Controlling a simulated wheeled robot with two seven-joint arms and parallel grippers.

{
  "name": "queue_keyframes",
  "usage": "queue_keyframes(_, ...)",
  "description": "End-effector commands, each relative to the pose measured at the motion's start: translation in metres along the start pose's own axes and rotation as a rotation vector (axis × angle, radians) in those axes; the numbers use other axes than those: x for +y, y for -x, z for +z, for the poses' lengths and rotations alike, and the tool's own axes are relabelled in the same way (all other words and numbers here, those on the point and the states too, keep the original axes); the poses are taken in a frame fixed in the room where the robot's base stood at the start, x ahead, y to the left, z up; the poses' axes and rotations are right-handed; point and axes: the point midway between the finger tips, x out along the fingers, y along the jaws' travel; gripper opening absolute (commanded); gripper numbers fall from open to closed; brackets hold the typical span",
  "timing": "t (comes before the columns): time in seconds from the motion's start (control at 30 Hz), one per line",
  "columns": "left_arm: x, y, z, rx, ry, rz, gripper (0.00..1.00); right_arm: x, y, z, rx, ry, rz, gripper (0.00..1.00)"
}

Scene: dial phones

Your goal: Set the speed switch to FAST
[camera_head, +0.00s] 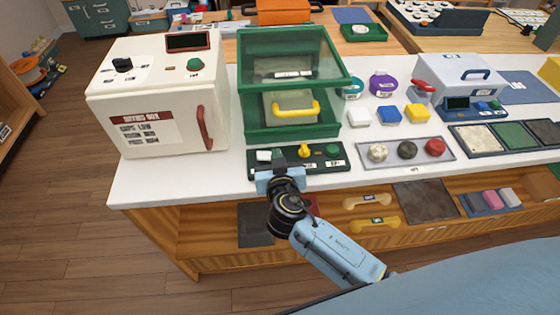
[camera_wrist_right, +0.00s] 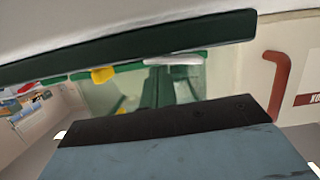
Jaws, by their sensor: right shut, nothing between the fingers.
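A dark green control panel (camera_head: 318,159) lies at the front of the white counter, before the green glass-sided box. It carries a white switch (camera_head: 264,155) at its left end, a yellow knob (camera_head: 304,151) in the middle and a green knob (camera_head: 333,151) on the right. Its labels are too small to read, so I cannot tell which control is marked for speed. My right gripper (camera_head: 272,180) is shut and empty at the panel's left front edge, just in front of the white switch. I cannot tell if it touches. In the right wrist view the white switch (camera_wrist_right: 175,60) shows beyond my fingers.
The white oven-like box (camera_head: 160,100) with a red handle (camera_head: 205,128) stands left of the panel. The green box (camera_head: 285,75) with a yellow handle stands behind it. A tray of round knobs (camera_head: 407,167) lies to the right.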

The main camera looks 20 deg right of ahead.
Motion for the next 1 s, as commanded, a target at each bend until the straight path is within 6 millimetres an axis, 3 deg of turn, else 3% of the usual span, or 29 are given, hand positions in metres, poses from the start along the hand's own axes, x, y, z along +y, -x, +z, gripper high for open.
queue_keyframes(0.23,-0.001,0.031,-0.003,0.0,0.0,0.0,0.36,0.002,0.01,-0.043,0.006,-0.004,-0.01,0.0)
queue_keyframes(0.6,0.0,0.021,-0.002,0.001,0.0,0.0,0.36,0.006,0.085,-0.035,0.003,-0.003,-0.01,0.0)
queue_keyframes(0.8,0.0,0.019,-0.002,0.001,0.0,0.0,0.36,0.007,0.104,-0.036,0.005,-0.002,-0.01,0.0)
queue_keyframes(1.0,0.0,0.019,-0.002,0.0,0.0,0.0,0.36,0.007,0.108,-0.036,0.006,-0.001,-0.009,0.0)
